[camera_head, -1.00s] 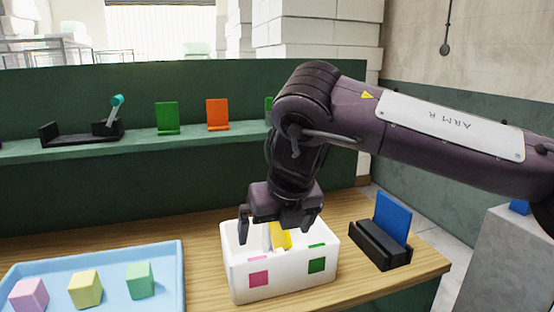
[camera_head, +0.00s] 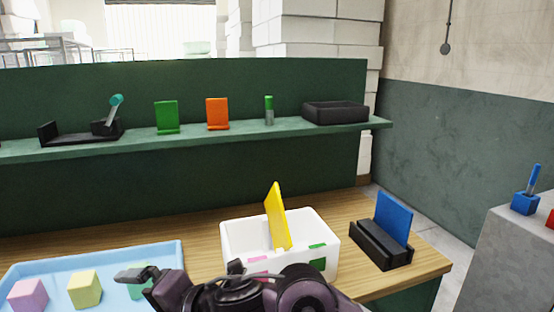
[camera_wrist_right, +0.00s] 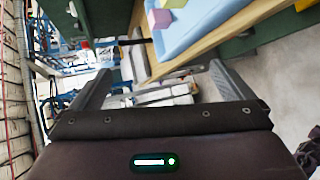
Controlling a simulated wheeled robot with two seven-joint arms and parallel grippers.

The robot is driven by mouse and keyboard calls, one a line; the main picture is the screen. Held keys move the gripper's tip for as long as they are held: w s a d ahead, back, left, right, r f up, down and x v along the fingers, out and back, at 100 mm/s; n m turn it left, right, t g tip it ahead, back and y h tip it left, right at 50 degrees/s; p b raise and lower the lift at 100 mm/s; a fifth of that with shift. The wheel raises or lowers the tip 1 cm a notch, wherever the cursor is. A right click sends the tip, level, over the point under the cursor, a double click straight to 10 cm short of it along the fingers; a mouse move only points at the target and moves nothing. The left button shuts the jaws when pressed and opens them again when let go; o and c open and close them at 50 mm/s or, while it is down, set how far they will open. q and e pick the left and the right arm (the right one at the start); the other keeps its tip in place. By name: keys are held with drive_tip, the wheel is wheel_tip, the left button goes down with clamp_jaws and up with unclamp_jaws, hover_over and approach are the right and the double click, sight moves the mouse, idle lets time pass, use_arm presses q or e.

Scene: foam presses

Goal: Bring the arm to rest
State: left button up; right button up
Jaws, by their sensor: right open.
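My right gripper (camera_head: 140,276) is at the bottom of the head view, in front of the blue tray (camera_head: 178,262) and left of the white box (camera_head: 228,240). Its arm is folded low, and its wrist hides part of the box front. In the right wrist view the jaws of the gripper (camera_wrist_right: 160,72) are apart with nothing between them. A yellow panel (camera_head: 277,218) stands tilted in the white box, clear of the gripper. My left gripper is not in view.
Pink (camera_head: 27,294) and yellow (camera_head: 84,289) blocks sit in the tray, with a partly hidden green one (camera_head: 138,284). A black holder (camera_head: 378,246) with a blue panel (camera_head: 393,218) stands at the table's right end. A green shelf (camera_head: 230,138) runs behind.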

drive_tip(key=w+d+f+m+t+h, duration=0.2)
drive_tip(key=d+f+m+t+h, duration=0.15)
drive_tip(key=d+m, duration=0.6)
drive_tip(key=w+d+f+m+t+h, duration=0.25)
drive_tip(key=d+f+m, duration=0.25)
drive_tip(key=d+m, duration=0.45)
drive_tip(key=s+d+f+m+g+h, duration=0.35)
drive_tip(key=s+d+f+m, duration=0.35)
drive_tip(key=d, duration=0.3)
drive_tip(key=s+d+f+m+g+h, duration=0.3)
drive_tip(key=s+d+f+m+g, duration=0.15)
drive_tip(key=s+d+f, duration=0.45)
wheel_tip(320, 180, down, 28)
drive_tip(key=s+d, duration=0.2)
drive_tip(key=s+d+f+g, duration=0.2)
drive_tip(key=s+d+f, duration=0.1)
drive_tip(key=s+f, duration=1.6)
drive_tip(key=shift+s+d+f, duration=0.2)
drive_tip(key=shift+s, duration=0.45)
